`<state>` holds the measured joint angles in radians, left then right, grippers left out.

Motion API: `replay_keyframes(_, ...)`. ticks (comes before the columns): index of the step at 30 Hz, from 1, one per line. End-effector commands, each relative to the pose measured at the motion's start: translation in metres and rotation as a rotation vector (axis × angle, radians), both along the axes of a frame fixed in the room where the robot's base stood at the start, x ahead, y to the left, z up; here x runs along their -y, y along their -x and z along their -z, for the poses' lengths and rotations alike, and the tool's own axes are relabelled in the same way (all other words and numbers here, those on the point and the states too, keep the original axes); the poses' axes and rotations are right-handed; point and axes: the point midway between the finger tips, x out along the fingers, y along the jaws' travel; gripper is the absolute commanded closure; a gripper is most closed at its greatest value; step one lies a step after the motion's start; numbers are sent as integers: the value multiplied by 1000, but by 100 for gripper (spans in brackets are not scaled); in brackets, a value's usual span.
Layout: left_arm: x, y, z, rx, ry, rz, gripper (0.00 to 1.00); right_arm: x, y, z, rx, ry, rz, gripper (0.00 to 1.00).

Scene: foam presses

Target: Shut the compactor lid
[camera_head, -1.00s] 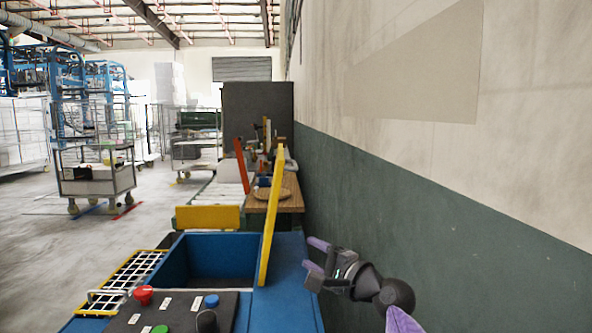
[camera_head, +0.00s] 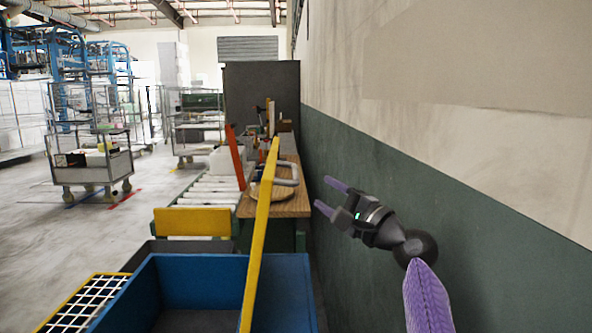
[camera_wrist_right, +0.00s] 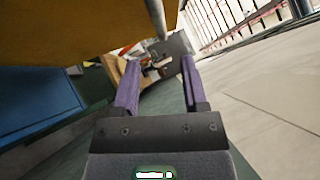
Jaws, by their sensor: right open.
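The blue compactor (camera_head: 200,270) is at the bottom of the head view, with its box open at the top. Its yellow lid (camera_head: 258,225) stands raised, nearly edge-on, along the box's right side. A grey handle (camera_head: 291,172) shows to the right of the lid's upper part. My right gripper (camera_head: 328,195) is open and empty, to the right of the lid and apart from it, pointing left. In the right wrist view the lid's yellow face (camera_wrist_right: 80,25) fills the upper left, and a grey bar (camera_wrist_right: 156,18) crosses above the open fingers (camera_wrist_right: 157,85). My left gripper is out of view.
A wall (camera_head: 400,210) runs close along the right side. Beyond the compactor are a yellow panel (camera_head: 193,222), a roller conveyor (camera_head: 205,188) and a wooden table (camera_head: 290,206). A yellow-framed grid (camera_head: 75,305) borders the box at left. Wheeled cage carts stand on the floor farther left.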

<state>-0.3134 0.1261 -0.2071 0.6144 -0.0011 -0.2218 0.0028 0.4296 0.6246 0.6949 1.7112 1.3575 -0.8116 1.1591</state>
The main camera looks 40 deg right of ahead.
Motion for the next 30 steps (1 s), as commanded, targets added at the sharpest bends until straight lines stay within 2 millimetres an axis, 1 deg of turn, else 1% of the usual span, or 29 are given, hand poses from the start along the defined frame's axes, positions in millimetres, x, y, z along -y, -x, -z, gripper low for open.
replay_keyframes(9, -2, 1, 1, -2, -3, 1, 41, -3, -63, -17, 2, -2, 1, 44)
replay_keyframes(12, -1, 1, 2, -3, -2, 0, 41, -3, -77, -20, 1, -2, 1, 44)
replay_keyframes(15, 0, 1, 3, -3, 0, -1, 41, -3, -85, -22, -1, 0, 2, 44)
replay_keyframes(18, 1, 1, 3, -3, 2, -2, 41, -4, -89, -23, -1, 1, 2, 44)
replay_keyframes(25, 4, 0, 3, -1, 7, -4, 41, -4, -90, -23, -1, 1, 2, 44)
replay_keyframes(26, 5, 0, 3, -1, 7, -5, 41, -4, -90, -23, -1, 1, 2, 51)
replay_keyframes(27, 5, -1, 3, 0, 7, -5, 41, -4, -90, -23, -1, 1, 2, 59)
replay_keyframes(29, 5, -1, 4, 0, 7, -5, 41, -4, -89, -23, -1, 1, 1, 72)
replay_keyframes(30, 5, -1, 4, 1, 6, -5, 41, -4, -89, -23, -1, 1, 1, 80)
